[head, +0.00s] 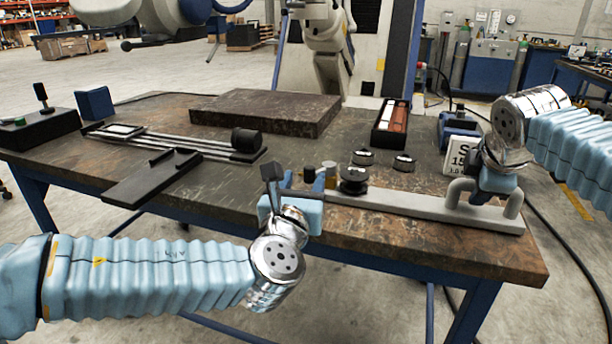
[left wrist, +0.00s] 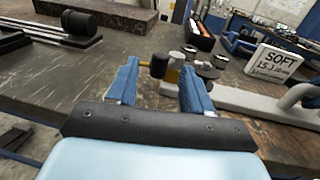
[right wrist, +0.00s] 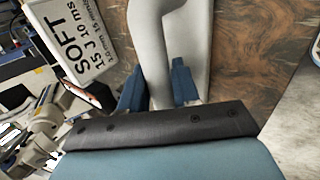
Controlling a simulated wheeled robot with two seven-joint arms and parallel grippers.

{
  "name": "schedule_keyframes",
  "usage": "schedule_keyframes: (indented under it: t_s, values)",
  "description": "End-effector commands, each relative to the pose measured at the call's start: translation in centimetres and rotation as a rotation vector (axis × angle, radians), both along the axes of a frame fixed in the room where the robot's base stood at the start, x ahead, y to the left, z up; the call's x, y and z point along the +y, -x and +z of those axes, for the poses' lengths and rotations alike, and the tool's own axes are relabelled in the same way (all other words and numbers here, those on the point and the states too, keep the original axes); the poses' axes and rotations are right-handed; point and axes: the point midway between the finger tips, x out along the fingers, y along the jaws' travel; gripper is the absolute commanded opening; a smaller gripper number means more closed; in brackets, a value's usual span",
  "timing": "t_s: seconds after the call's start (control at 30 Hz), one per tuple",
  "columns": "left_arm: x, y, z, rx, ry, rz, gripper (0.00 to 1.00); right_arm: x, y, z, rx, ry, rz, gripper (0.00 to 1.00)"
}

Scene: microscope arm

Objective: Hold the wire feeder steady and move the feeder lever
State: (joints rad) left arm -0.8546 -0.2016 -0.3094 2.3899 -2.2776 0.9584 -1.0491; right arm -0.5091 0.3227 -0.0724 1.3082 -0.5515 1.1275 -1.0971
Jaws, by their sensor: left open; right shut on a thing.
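The wire feeder is a long grey bar (head: 420,208) along the table's front right edge, with a raised tube handle (head: 513,203) at its right end. Its left end carries a black roller (head: 353,182) and small knobbed parts; a brass-and-black knob (left wrist: 160,65), which may be the lever, shows in the left wrist view. My left gripper (head: 293,186) is open at that end, its fingers (left wrist: 159,72) apart on either side of the knob as seen from the wrist. My right gripper (head: 482,188) is shut on the handle, which runs between its fingers in the right wrist view (right wrist: 152,50).
A white "SOFT" card (head: 462,155) stands behind the handle. Black discs (head: 403,163) and a box of rods (head: 390,125) lie behind the bar. A dark slab (head: 265,112) and a rail fixture (head: 180,140) occupy the left and back.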

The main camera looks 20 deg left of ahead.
Motion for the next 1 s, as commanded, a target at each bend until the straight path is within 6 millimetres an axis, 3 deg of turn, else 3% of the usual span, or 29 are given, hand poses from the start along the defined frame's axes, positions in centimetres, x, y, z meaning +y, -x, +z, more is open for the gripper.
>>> schedule_keyframes:
  t_s: [0.2, 0.4, 0.87, 0.9, 1.0]
  values:
    - [-0.7, 5.1, 0.0, -0.002, 0.004, -0.001, 0.51, 0.1, 0.0, 0.1, -0.003, -0.003, 0.002, 0.0]
    - [-1.1, 7.9, -0.1, 0.0, 0.001, 0.001, 0.51, 0.1, 0.0, 0.2, -0.003, -0.003, 0.002, 0.0]
    - [-1.2, 8.6, -0.1, 0.001, 0.0, 0.001, 0.51, 0.1, 0.0, 0.2, -0.003, -0.003, 0.002, 0.0]
    - [-1.2, 8.6, -0.1, 0.001, 0.0, 0.001, 0.51, 0.1, 0.0, 0.2, -0.004, -0.003, 0.001, 0.37]
    - [-1.2, 8.6, -0.1, 0.001, 0.0, 0.001, 0.51, 0.1, 0.0, 0.1, -0.003, -0.002, 0.001, 0.52]
